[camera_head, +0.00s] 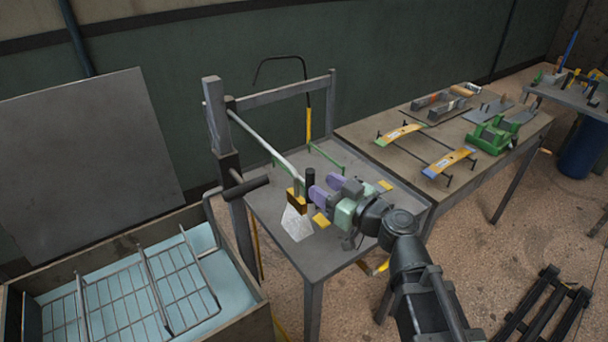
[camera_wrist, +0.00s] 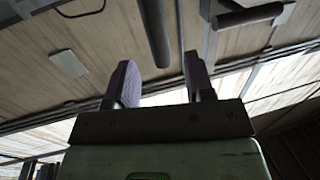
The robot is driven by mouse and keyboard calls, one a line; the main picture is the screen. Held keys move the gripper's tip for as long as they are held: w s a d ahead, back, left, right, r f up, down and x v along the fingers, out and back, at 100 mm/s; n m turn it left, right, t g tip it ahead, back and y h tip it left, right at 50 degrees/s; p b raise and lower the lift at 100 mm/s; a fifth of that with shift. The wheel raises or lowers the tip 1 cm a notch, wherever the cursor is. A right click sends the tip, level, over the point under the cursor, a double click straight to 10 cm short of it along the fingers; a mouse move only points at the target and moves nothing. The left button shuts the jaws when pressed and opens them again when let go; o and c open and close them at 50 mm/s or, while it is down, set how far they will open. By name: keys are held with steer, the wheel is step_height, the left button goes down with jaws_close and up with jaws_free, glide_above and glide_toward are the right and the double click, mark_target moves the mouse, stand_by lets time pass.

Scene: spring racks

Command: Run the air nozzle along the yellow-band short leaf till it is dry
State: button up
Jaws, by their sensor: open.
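My gripper (camera_head: 325,189) is open over the near metal table, its purple fingers apart; its fingers also show in the wrist view (camera_wrist: 157,62). A dark upright cylinder (camera_head: 310,181) stands just off the fingertips; a dark cylinder (camera_wrist: 154,30) shows beyond and between the fingers in the wrist view. I cannot tell if it is the air nozzle. Beside it, a yellow-brown piece (camera_head: 297,197) hangs at the slanting rod's end above a pale, crumpled-looking patch (camera_head: 297,224). Two leaves with yellow middles, one green-ended (camera_head: 398,135) and one blue-ended (camera_head: 449,162), lie on the farther table.
A grey post frame (camera_head: 219,130) with a black-gripped lever (camera_head: 246,187) stands left of my gripper. A wire rack sits in a pale blue-lined tank (camera_head: 255,310) at the lower left. Green clamps (camera_head: 494,136) and tools occupy the farther table (camera_head: 378,158).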

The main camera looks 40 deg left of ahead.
mark_target(304, 183)
steer(key=a, duration=0.4)
steer(key=w+a, duration=0.1)
steer(key=a, duration=0.1)
steer(key=shift+a, duration=0.3)
jaws_close()
